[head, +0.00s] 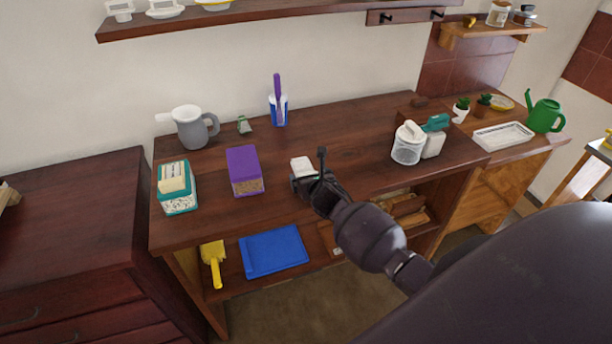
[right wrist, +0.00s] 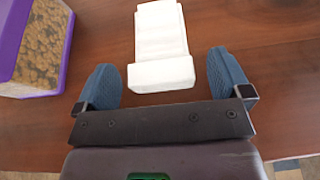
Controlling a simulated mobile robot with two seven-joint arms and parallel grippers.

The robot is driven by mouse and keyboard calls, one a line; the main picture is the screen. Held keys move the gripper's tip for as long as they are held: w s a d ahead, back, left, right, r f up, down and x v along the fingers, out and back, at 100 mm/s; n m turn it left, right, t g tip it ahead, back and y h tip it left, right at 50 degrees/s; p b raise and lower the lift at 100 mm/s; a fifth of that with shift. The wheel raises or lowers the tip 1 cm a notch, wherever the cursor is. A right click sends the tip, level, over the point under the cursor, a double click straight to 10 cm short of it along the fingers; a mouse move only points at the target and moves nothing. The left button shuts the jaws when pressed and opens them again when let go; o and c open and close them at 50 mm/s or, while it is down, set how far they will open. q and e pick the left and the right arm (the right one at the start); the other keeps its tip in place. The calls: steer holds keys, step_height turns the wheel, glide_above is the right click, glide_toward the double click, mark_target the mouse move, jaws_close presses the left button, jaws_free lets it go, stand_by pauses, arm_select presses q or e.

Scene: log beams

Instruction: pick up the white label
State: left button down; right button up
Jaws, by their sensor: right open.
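The white label (right wrist: 161,48) lies on the dark wooden bench top, seen as a pale block with a thicker near end. In the head view the white label (head: 302,166) shows just beyond my right gripper (head: 312,184). In the right wrist view my right gripper (right wrist: 165,80) is open, with one blue-padded finger on each side of the label's near end. I see a gap between the label and each finger. The label's far part extends beyond the fingertips. My left gripper is not in view.
A purple-lidded container (head: 245,171) stands left of the label; it also shows in the right wrist view (right wrist: 35,45). A teal-and-white box (head: 177,190) is farther left. A white jar (head: 408,144) stands to the right. The bench top (head: 340,125) behind the label is clear.

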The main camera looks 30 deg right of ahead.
steer(key=c, duration=1)
